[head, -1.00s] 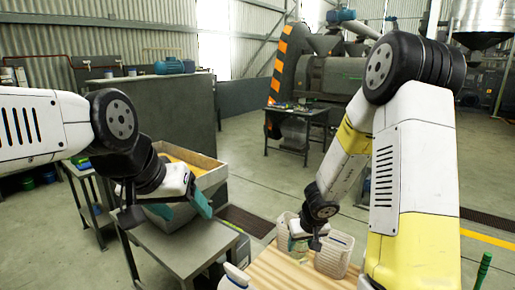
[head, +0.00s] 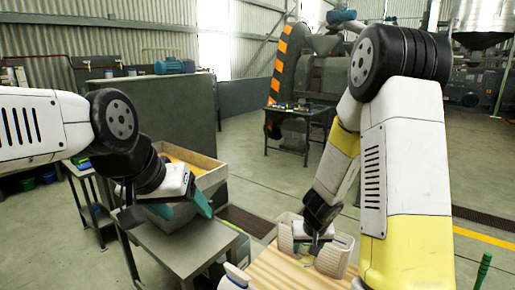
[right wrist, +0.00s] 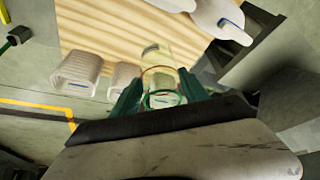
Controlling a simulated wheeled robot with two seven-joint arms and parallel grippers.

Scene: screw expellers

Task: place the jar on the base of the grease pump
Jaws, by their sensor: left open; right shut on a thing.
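In the right wrist view my right gripper (right wrist: 160,92) is shut on a clear jar (right wrist: 161,80) with a green rim and an orange-brown ring, held between its teal fingers. In the head view the right gripper (head: 306,250) is low over the wooden table, among the white baskets; the jar is mostly hidden there. My left gripper (head: 181,208) is open and empty, beside a bin at the left. I cannot make out the grease pump's base for certain in either view.
The wooden table (head: 270,272) holds white baskets (head: 335,258), which also show in the wrist view (right wrist: 76,73). White bottle-like items (right wrist: 225,18) lie near one table edge.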

